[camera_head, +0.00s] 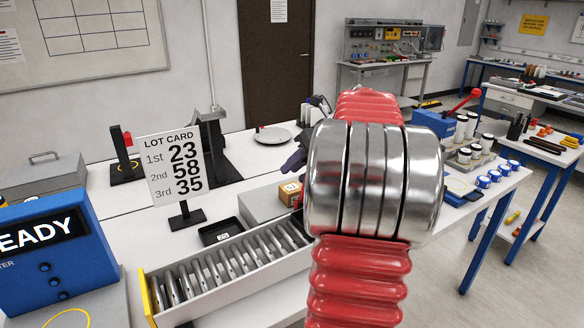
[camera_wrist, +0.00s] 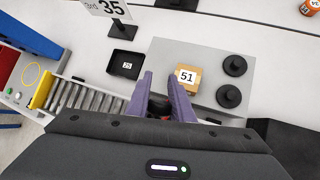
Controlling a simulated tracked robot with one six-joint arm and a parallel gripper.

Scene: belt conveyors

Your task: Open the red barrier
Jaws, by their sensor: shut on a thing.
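My gripper (camera_wrist: 160,88) shows as two purple fingers at the middle of the wrist view, shut on a dark part with a reddish patch. I take this to be the red barrier (camera_wrist: 158,103), at the end of the roller conveyor (camera_wrist: 85,97); most of it is hidden by the fingers and my gripper body. In the head view, only a bit of the purple fingers (camera_head: 294,161) shows left of my red and silver arm, which hides the barrier. A small cardboard box (camera_wrist: 187,79) marked 51 sits on a grey platform just right of the fingers.
A black tray (camera_wrist: 125,65) lies left of the grey platform (camera_wrist: 160,58). Two black round knobs (camera_wrist: 233,66) stand on its right. A lot card (camera_head: 176,170) reads 23, 58, 35. A blue display box (camera_head: 55,250) stands at the left. Several jars (camera_head: 463,130) stand at the right.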

